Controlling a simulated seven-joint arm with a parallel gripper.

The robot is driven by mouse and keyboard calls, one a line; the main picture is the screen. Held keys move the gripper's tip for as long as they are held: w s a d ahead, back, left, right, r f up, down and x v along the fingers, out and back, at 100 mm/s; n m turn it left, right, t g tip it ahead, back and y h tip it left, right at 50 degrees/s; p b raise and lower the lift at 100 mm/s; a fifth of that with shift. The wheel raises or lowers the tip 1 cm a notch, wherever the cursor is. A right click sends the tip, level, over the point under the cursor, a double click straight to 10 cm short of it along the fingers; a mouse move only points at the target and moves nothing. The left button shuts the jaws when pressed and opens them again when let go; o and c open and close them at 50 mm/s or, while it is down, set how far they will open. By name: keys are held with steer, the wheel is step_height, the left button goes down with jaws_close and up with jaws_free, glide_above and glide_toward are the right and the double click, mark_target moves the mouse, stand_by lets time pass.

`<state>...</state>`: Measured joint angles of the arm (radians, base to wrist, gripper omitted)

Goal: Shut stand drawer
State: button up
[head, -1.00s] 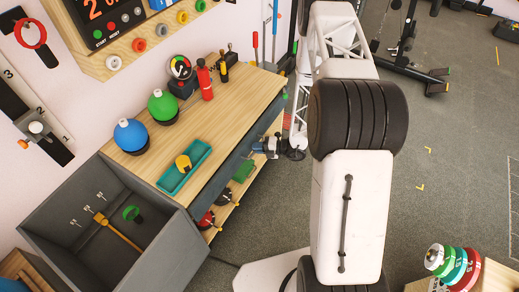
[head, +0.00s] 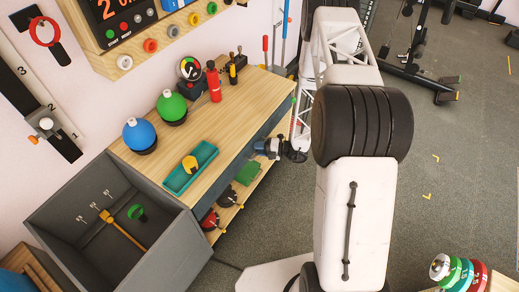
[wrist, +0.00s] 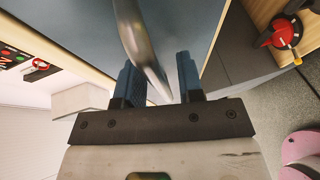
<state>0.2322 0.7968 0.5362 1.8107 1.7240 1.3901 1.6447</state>
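The stand (head: 225,110) has a light wooden top and a blue-grey drawer (head: 231,174) along its front, in the head view. The drawer front also fills the top of the wrist view (wrist: 85,40). I cannot tell how far out the drawer is. My gripper (head: 258,147) is at the drawer front, near its far half. In the wrist view my gripper (wrist: 158,76) has its two dark blue fingers apart. A curved metal handle (wrist: 138,40) runs between them, with gaps visible beside it. The head view is too small to show contact.
A teal tray (head: 176,182) with a yellow item, a blue ball-shaped weight (head: 137,134), a green one (head: 172,106) and a red bottle (head: 214,82) stand on top. A dark open bin (head: 70,245) adjoins at left. A lower shelf holds red items (head: 209,219).

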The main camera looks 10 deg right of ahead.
steer(key=shift+d, duration=0.15)
steer(key=v, duration=0.7)
steer(key=shift+s+d, duration=0.15)
steer(key=shift+d, duration=0.05)
steer(key=shift+r, duration=0.1)
stand_by(0.5)
steer(key=s+a+r+n+g+h, duration=0.1)
steer(key=s+a+r+n+g, duration=0.15)
steer(key=r+n, duration=0.65)
steer(key=s+a+r+n+g+h, duration=0.2)
steer(key=s+r+n+g, duration=0.15)
steer(key=r, duration=1.05)
steer(key=s+a+r+n+g+h, duration=0.1)
steer(key=s+a+r+n+g, duration=0.1)
steer(key=r+n, duration=0.75)
steer(key=s+r+n+t+h, duration=0.2)
steer(key=s+r+n+h, duration=0.3)
steer(key=s+r+n, duration=0.4)
steer(key=s+d+r+n+t+h, duration=0.1)
steer(key=s+r+n+h, duration=0.5)
steer(key=s+r, duration=1.1)
steer(key=shift+s+d+r+n+t, duration=0.25)
steer(key=shift+s+n+t, duration=0.5)
steer(key=shift+n, duration=1.25)
